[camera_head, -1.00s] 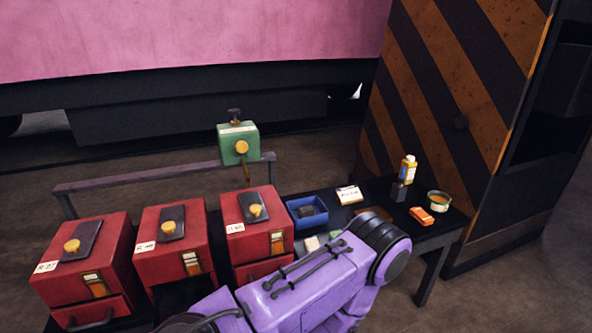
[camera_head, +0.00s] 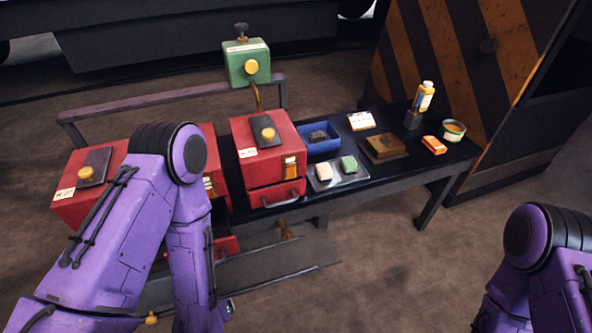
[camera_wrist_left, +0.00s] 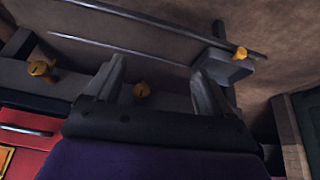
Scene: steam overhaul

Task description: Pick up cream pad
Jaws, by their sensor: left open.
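The cream pad (camera_head: 324,173) lies on a small grey tray (camera_head: 340,181) on the dark table, in front of the blue bin. A green pad (camera_head: 348,164) lies beside it on the right. My left arm comes in from the left and bends down in front of the red boxes; its gripper is low and mostly hidden in the head view. In the left wrist view my left gripper (camera_wrist_left: 155,85) is open, its two fingers apart with nothing between them. The cream pad is not in that view. My right gripper is out of view; only part of my right arm shows.
Red boxes, the nearest one (camera_head: 262,165), stand left of the tray. A blue bin (camera_head: 318,146), a brown block (camera_head: 383,149), an orange block (camera_head: 434,145), a small pot (camera_head: 453,131) and a bottle (camera_head: 425,97) stand on the table.

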